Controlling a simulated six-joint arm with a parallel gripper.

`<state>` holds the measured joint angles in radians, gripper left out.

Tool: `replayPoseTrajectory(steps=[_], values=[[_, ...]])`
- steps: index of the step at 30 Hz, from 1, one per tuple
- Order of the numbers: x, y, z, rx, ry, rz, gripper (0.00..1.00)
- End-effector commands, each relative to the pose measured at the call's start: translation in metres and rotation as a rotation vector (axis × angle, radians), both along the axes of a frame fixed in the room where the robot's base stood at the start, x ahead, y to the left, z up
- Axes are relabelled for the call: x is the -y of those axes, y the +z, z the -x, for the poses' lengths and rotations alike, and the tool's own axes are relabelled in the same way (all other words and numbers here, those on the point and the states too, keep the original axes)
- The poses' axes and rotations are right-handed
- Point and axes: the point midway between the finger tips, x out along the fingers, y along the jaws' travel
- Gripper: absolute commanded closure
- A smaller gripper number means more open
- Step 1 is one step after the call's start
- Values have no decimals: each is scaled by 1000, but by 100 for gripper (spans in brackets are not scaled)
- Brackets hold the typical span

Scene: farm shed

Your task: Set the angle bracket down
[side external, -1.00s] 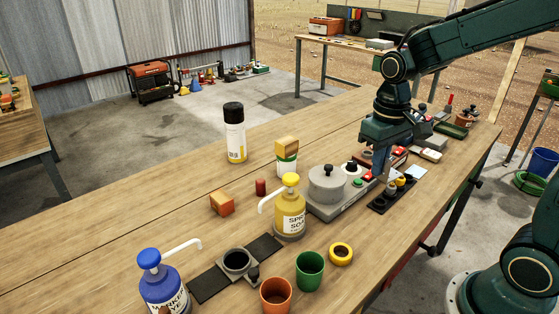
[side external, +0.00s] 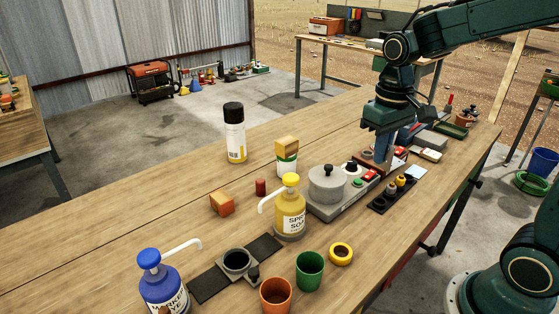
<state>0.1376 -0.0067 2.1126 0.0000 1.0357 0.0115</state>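My gripper (side external: 391,148) points down over the far right part of the long wooden workbench (side external: 130,215), just behind the grey device with the red switches. One finger shows side-on as a grey strip, and a bluish part shows to its right. I cannot make out the angle bracket; it may be hidden by the gripper or too small to tell. Whether the fingers are open or shut on something does not show.
Close by are the grey device with a lidded pot (side external: 327,184) and a dark tray of small parts (side external: 380,204). A yellow pump bottle (side external: 291,212), green cup (side external: 310,270) and orange cup (side external: 275,295) stand nearer. The bench's left rear is mostly clear around a spray can (side external: 235,140).

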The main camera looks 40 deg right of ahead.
Motion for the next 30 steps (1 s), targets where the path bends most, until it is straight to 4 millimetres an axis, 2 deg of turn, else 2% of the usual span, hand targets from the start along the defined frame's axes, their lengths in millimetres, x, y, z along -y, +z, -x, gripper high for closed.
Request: replayPoseTrajectory(steps=[8, 14, 23, 30], values=[[-10, 4, -20, 0, 110, 0, 100], [-31, 12, -55, 1, 315, 0, 100], [-85, 21, -114, -1, 723, 0, 100], [-139, 23, -153, -1, 1052, 0, 100]])
